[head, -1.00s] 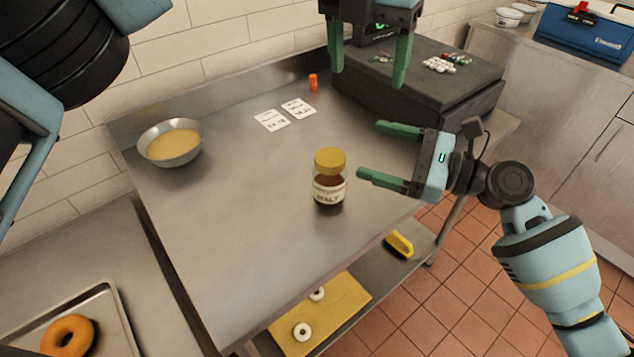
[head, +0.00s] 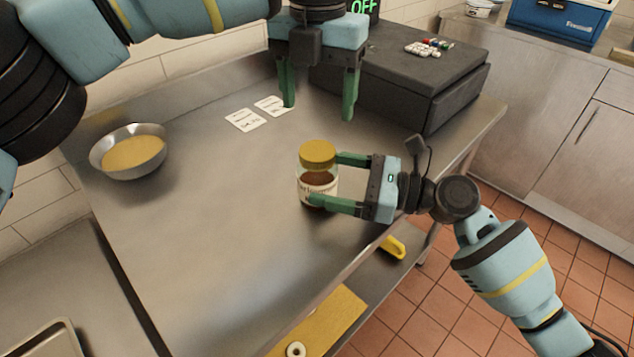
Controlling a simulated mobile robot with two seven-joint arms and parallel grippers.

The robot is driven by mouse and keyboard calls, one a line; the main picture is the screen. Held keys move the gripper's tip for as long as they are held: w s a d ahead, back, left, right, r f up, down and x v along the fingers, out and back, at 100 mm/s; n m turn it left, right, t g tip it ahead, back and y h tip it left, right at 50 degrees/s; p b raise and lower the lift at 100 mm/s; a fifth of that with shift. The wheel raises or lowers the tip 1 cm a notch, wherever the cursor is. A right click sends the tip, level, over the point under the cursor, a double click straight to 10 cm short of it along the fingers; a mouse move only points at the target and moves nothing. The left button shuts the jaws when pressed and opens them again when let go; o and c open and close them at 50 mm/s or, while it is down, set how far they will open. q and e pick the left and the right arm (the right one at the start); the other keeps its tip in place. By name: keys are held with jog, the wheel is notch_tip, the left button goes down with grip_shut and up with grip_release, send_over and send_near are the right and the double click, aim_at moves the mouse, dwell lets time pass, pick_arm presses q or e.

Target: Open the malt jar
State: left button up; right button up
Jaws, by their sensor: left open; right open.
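The malt jar (head: 313,182) stands upright on the steel table (head: 215,245). It is clear glass with dark brown contents, a white label and a yellow lid (head: 318,154), which is on the jar. My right gripper (head: 325,180) is open at the jar's right side. One green finger reaches behind the jar just below the lid, and the other crosses in front of the label. I cannot tell whether they touch the glass. My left gripper (head: 318,112) is open and empty, pointing down above the table behind the jar.
A metal bowl of yellowish contents (head: 130,152) stands at the left. Two white cards (head: 246,120) lie near the back. A dark box (head: 420,85) with small items on top stands at the back right. A yellow board (head: 325,325) is on the lower shelf.

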aim_at(307, 174)
jog(key=shift+x, duration=2.35)
jog(key=shift+c, duration=0.5)
